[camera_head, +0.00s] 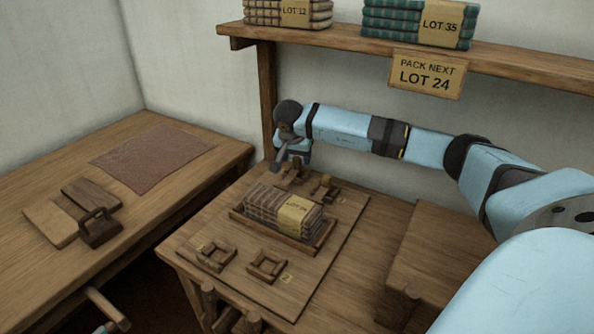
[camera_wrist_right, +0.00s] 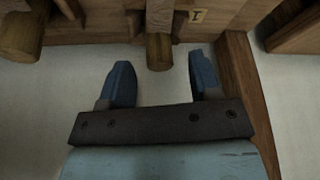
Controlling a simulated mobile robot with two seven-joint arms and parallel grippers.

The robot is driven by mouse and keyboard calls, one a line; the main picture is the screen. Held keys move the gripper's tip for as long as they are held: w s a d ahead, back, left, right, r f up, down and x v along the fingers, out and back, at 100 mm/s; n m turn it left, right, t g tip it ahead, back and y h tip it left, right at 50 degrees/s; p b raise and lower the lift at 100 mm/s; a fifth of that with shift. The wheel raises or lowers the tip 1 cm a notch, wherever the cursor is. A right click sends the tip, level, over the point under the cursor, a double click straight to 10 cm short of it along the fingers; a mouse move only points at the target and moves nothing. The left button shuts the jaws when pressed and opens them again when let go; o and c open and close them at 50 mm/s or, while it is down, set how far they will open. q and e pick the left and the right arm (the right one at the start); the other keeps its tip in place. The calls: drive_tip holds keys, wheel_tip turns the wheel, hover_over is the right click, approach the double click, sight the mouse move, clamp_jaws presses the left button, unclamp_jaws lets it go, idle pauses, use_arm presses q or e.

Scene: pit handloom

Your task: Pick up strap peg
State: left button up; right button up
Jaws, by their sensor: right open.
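My right gripper (camera_head: 292,163) reaches over the back of the wooden board, and its fingers are partly hidden in the head view. In the right wrist view its two blue fingers (camera_wrist_right: 158,85) are spread apart. A brown wooden peg-like piece (camera_wrist_right: 160,50) shows in line with the gap between them; I cannot tell how far it is from the fingertips. Small wooden peg-like pieces stand at the board's back edge, one (camera_head: 325,188) just right of the gripper. I cannot tell which is the strap peg. My left gripper is not clearly seen.
A striped LOT 24 bundle (camera_head: 283,211) lies in a wooden tray (camera_head: 318,247) on the board. Two square wooden frames (camera_head: 215,257) sit in front. A shelf (camera_head: 400,46) with bundles hangs behind. The side table (camera_head: 150,135) carries a brown cloth and a wooden block.

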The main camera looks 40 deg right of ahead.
drive_tip(key=shift+x, duration=1.15)
drive_tip(key=c, duration=1)
drive_tip(key=shift+r, duration=0.1)
